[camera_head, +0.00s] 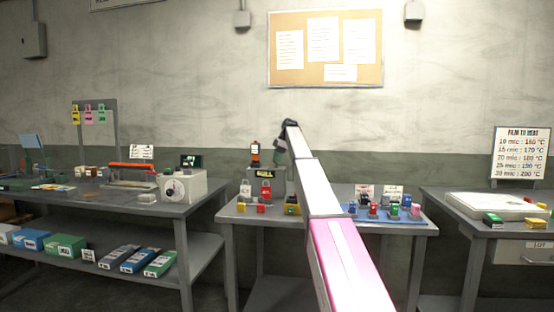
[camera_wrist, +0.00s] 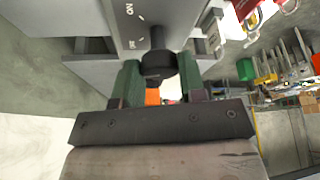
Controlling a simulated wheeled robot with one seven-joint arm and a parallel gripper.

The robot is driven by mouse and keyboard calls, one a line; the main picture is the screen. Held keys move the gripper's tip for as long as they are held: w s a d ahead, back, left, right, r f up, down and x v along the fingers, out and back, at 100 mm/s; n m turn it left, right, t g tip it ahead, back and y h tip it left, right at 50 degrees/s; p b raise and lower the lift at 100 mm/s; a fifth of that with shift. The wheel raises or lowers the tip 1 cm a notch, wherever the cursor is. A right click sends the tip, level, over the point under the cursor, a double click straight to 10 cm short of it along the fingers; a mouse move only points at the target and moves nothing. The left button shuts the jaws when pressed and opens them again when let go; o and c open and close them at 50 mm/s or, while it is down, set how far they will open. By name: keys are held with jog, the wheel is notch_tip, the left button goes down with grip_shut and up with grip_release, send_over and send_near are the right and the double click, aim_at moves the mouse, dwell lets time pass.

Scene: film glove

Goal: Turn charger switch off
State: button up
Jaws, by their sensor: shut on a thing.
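My gripper (camera_head: 281,157) is at the charger's upper right in the head view. In the wrist view the green fingers of my gripper (camera_wrist: 158,78) stand on either side of the knob and are shut on it. I cannot tell which mark the knob points to.
Small coloured items and a blue mat (camera_head: 417,218) lie on the middle table. A white dial box (camera_head: 183,187) stands on the left table. A pale panel (camera_head: 490,207) lies on the right table. Gaps separate the tables.

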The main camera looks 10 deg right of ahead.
jog(key=shift+w+n+g, duration=0.1)
jog(key=shift+n+g, duration=0.6)
jog(key=shift+n, duration=1.3)
jog(key=o, duration=0.9)
